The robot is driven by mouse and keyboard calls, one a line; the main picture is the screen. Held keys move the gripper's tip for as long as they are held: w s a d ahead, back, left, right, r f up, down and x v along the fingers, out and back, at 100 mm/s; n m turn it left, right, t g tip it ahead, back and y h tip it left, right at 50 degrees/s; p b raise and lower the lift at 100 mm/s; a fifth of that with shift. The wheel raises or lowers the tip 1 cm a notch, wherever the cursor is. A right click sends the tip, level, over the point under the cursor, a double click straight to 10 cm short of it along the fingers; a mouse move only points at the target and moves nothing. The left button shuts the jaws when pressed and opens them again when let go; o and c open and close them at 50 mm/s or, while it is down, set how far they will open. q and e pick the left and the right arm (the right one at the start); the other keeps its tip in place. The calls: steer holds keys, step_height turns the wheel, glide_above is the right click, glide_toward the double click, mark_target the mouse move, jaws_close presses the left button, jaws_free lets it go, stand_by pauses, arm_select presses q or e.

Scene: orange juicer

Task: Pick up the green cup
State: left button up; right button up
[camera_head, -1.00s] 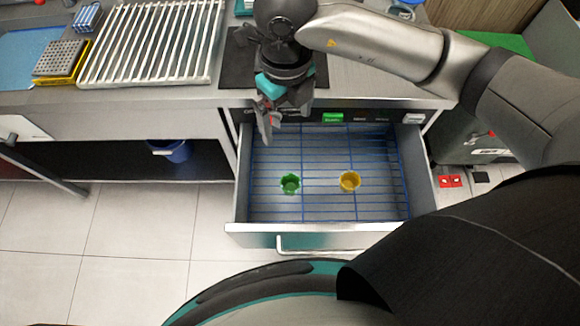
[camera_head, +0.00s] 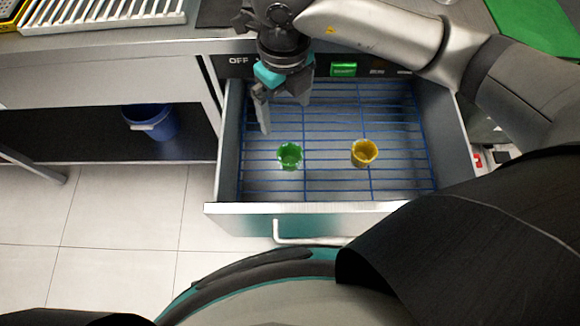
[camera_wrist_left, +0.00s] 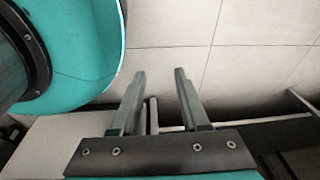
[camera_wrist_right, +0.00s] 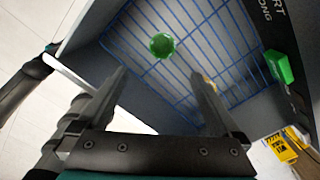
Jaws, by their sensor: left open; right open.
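The green cup (camera_head: 290,156) stands upright on the blue wire rack in the open drawer, left of the middle. It also shows in the right wrist view (camera_wrist_right: 162,45), beyond the fingertips and between them. A yellow cup (camera_head: 364,153) stands to its right on the same rack. My right gripper (camera_head: 284,112) is open and empty, above the back left of the drawer, behind and above the green cup, not touching it. In the right wrist view its fingers (camera_wrist_right: 162,78) are spread apart. My left gripper (camera_wrist_left: 158,75) is open and empty, over the floor beside a metal edge.
The drawer (camera_head: 330,208) is pulled out, with raised walls and a front handle (camera_head: 300,240). A green switch (camera_head: 344,69) is on the panel behind it. A blue bucket (camera_head: 152,122) stands under the counter at left. A white rack (camera_head: 100,12) lies on the counter.

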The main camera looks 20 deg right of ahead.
arm_select(q)
step_height(320, 180, down, 4)
steer(key=w+b, duration=0.2)
steer(key=b, duration=0.1)
arm_select(e)
glide_above(290, 163)
step_height(290, 163, down, 5)
steer(key=f+b, duration=0.1)
steer(key=f, duration=0.2)
steer(key=f+b, duration=0.1)
steer(key=f, duration=0.2)
steer(key=f+b, duration=0.1)
steer(key=f, duration=0.2)
steer(key=shift+a+f+b, duration=0.35)
steer(key=shift+a+f, duration=0.05)
steer(key=shift+d+f+b, duration=0.25)
steer(key=shift+f+b, duration=0.2)
steer(key=shift+f, duration=0.4)
steer(key=shift+d+f+b, duration=0.15)
steer(key=shift+f+b, duration=0.2)
steer(key=shift+f, duration=0.4)
steer(key=shift+f+b, duration=0.4)
steer(key=shift+f, duration=0.65)
arm_select(q)
steer(key=w+d+r, duration=0.5)
steer(key=w+r, duration=0.2)
steer(key=r, duration=0.1)
steer(key=shift+w+d+t+h, duration=0.15)
steer(key=shift+t+h, duration=0.15)
